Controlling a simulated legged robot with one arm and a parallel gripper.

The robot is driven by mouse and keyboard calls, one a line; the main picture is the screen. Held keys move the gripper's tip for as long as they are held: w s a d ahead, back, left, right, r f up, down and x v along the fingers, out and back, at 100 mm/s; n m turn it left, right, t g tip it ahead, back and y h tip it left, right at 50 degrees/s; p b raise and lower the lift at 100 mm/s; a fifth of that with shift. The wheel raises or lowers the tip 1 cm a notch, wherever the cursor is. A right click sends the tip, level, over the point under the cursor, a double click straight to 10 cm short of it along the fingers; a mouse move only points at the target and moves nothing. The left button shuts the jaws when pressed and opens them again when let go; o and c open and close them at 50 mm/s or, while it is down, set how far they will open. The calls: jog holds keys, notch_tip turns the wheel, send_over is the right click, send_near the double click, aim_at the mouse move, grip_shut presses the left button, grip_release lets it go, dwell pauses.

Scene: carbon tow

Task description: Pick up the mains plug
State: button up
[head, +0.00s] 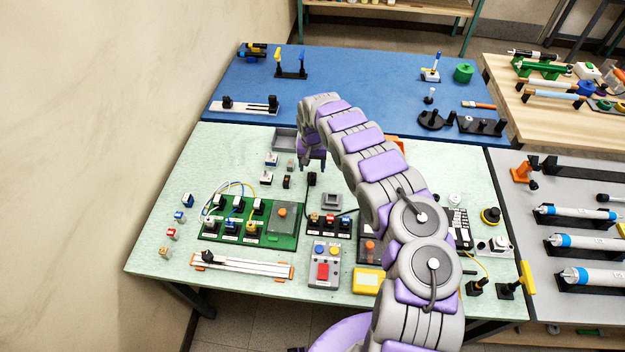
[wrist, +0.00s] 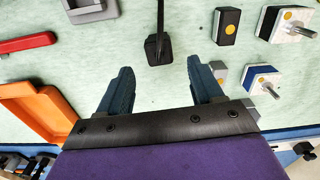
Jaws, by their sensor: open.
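A black piece with a black cable, which looks like the mains plug, lies on the pale green mat. In the wrist view the plug (wrist: 158,49) is ahead of and between my fingertips, with its cable running up out of the picture. In the head view the plug (head: 312,179) is just in front of my gripper (head: 312,166), which points down over the mat. My gripper (wrist: 160,69) is open and empty in the wrist view, its two blue-grey fingers apart. I see no contact between fingers and plug.
A black block (wrist: 227,26) and knobbed switches (wrist: 260,80) stand right of the fingers in the wrist view. An orange tray (wrist: 62,105) is at left, with a red bar (wrist: 27,43) above it. A green circuit board (head: 250,239) stands nearer me.

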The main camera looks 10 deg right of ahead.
aim_at(311, 173)
jog(key=shift+s+a+f, duration=0.1)
jog(key=shift+a+f, duration=0.1)
jog(key=shift+f, duration=0.3)
jog(key=f, duration=0.2)
jog(key=f+b, duration=0.1)
jog(key=shift+s+f, duration=0.2)
jog(key=shift+s, duration=0.05)
jog(key=shift+f, duration=0.5)
jog(key=shift+d, duration=0.1)
jog(key=shift+r, duration=0.1)
jog(key=c, duration=1)
jog(key=shift+c, duration=0.3)
jog(key=shift+r, duration=0.1)
